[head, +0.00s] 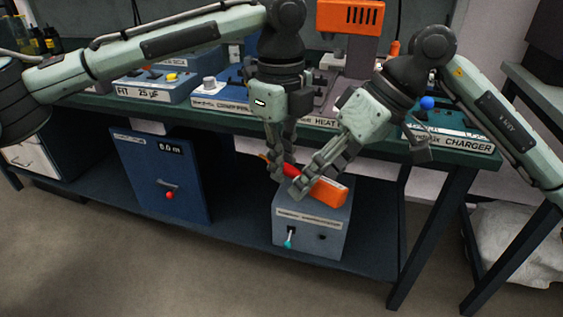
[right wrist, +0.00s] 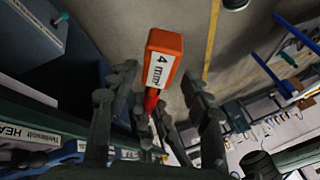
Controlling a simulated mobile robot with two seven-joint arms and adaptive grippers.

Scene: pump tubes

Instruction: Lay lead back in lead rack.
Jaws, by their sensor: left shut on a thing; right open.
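The lead shows an orange block (head: 329,192) and a red part (head: 291,170) in the head view. In the right wrist view the orange block (right wrist: 165,62) bears a white "4 mm²" label, with the red part (right wrist: 151,100) below it. My left gripper (head: 282,174) is shut on the red part, in front of the bench edge. My right gripper (head: 304,184) is open, its fingers close beside the lead; in its wrist view they stand either side of it. I cannot tell whether they touch. I cannot make out the lead rack.
A grey box (head: 308,242) with a teal-tipped lever is below the grippers on the lower shelf (head: 240,250). A blue cabinet (head: 160,180) reading 0.0 m stands left of it. Labelled units, including a charger (head: 450,137), line the green bench top. The floor in front is clear.

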